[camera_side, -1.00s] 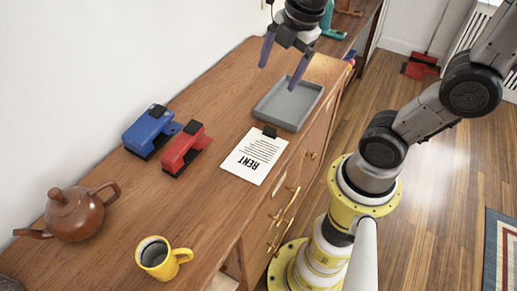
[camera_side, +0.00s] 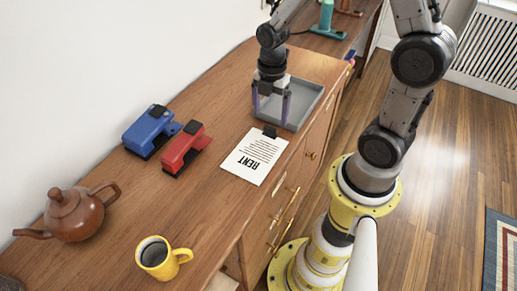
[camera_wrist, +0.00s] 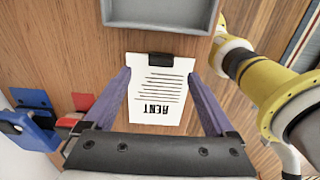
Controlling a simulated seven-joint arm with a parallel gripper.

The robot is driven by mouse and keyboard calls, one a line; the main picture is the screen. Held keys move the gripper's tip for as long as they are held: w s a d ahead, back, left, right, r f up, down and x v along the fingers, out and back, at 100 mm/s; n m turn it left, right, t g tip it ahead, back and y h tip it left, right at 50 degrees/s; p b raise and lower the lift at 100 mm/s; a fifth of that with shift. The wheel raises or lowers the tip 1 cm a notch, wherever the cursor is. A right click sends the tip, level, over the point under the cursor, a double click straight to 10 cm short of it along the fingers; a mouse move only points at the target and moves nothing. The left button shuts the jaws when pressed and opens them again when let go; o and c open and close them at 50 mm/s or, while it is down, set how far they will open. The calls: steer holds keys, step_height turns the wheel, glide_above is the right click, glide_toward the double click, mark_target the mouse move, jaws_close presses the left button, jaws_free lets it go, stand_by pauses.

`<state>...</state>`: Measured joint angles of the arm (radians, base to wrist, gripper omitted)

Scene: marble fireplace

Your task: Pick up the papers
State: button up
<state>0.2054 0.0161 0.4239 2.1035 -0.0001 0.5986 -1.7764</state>
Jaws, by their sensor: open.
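The papers (camera_side: 252,160) are a white sheet headed RENT with a black clip at one end, lying flat on the wooden cabinet top. They also show in the wrist view (camera_wrist: 158,95), between my two fingers. My gripper (camera_side: 270,120) is open and empty, pointing down, with its purple fingers spread. In the side view it hangs just beyond the clip end of the papers, in front of the grey tray. I cannot tell its exact height above the surface.
A grey tray (camera_side: 308,103) sits just beyond the papers. A red stapler-like tool (camera_side: 186,148) and a blue one (camera_side: 150,132) stand to the left. A brown teapot (camera_side: 72,214) and a yellow mug (camera_side: 158,262) are nearer. The cabinet top around the papers is clear.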

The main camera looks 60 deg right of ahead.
mark_target(270, 128)
steer(key=shift+s+f, duration=0.1)
steer(key=shift+f, duration=2.75)
jaws_close()
steer(key=shift+r, duration=0.15)
